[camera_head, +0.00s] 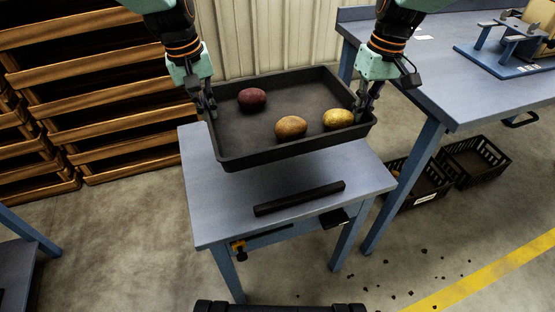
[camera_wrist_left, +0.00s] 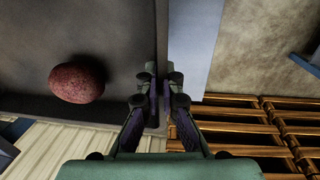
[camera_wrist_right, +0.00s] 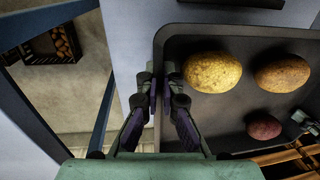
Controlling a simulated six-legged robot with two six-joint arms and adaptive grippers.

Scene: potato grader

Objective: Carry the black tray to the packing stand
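The black tray (camera_head: 270,153) is over the back part of a small blue-grey table (camera_head: 230,212). It looks level. Whether a gap lies under it is hard to tell. In it lie a dark red potato (camera_head: 252,99), a brown potato (camera_head: 291,127) and a yellow potato (camera_head: 338,118). My left gripper (camera_head: 209,108) is shut on the tray's left wall, which also shows in the left wrist view (camera_wrist_left: 161,40). My right gripper (camera_head: 362,108) is shut on the right wall, seen between its fingers in the right wrist view (camera_wrist_right: 160,90). I cannot tell which table is the packing stand.
A black bar (camera_head: 300,198) lies along the small table's front. A larger blue-grey workbench (camera_head: 440,75) stands at right, with black crates (camera_head: 475,160) on the floor by it. Wooden crates (camera_head: 85,100) are stacked at back left. Dark crumbs (camera_head: 411,293) litter the floor at lower right.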

